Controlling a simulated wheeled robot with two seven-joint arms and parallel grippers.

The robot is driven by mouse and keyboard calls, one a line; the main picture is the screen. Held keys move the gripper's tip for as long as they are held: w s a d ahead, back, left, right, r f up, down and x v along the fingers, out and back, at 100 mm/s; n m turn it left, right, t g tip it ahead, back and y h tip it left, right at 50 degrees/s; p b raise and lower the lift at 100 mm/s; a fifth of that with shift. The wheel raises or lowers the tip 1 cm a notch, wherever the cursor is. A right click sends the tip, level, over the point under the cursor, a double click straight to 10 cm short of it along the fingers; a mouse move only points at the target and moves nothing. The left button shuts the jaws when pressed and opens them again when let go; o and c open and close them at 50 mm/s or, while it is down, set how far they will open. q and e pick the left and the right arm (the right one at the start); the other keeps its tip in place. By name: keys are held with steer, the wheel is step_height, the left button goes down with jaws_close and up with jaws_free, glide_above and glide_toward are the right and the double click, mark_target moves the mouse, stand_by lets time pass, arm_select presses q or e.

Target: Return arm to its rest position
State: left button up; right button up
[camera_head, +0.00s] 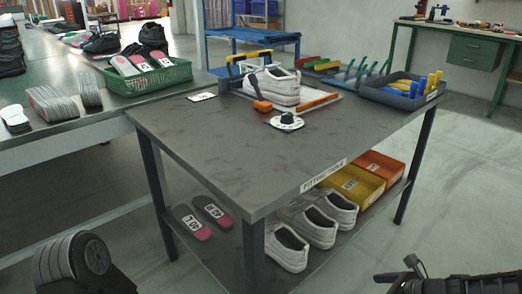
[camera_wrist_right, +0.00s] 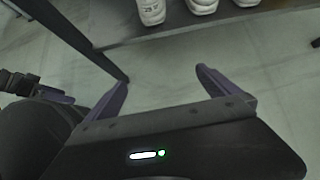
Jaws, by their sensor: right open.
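My right gripper (camera_wrist_right: 161,75) shows in the right wrist view. Its two dark fingers stand wide apart with only bare floor between them, so it is open and empty. It is in front of and below the lower shelf of the fitting table. In the head view, part of my right arm (camera_head: 450,285) enters at the bottom right corner, clear of the table. A dark ribbed part of my left arm (camera_head: 72,258) shows at the bottom left. My left gripper is outside both views.
The fitting table (camera_head: 215,150) stands ahead, bearing a white shoe (camera_head: 272,85) and a blue-grey tool bin (camera_head: 395,95). Its lower shelf holds white shoes (camera_head: 318,228), insoles (camera_head: 212,209) and yellow and orange bins (camera_head: 353,184). A table leg (camera_wrist_right: 95,48) stands near my right gripper. Floor at right is clear.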

steer(key=s+f+n+g+h, duration=0.1)
steer(key=s+f+n+h, duration=0.15)
steer(key=f+n, duration=0.45)
steer(key=s+f+n+g+h, duration=0.2)
steer(key=s+f+n, duration=0.2)
steer(key=f+n, duration=0.25)
steer(key=s+a+f+n+g+y, duration=0.1)
steer(key=s+a+f+n, duration=0.4)
steer(key=a, duration=0.5)
steer(key=s+a+f+n+g+y, duration=0.1)
steer(key=s+a+f+n, duration=0.2)
steer(key=s+a+n, duration=0.55)
arm_select(q)
steer(key=s+r+p, duration=0.2)
steer(key=r+p, duration=2.4)
steer(key=s+r+g+p, duration=0.1)
steer(key=r+p, duration=2.5)
steer(key=p, duration=0.1)
steer(key=shift+s+d, duration=0.25)
steer(key=shift+s, duration=0.15)
arm_select(e)
step_height(320, 180, up, 52)
steer(key=s+a+m+g, duration=0.1)
steer(key=s+a, duration=0.1)
steer(key=shift+s+a+m+g, duration=0.15)
steer(key=shift+a+m+g, duration=0.1)
steer(key=shift+m+g, duration=0.05)
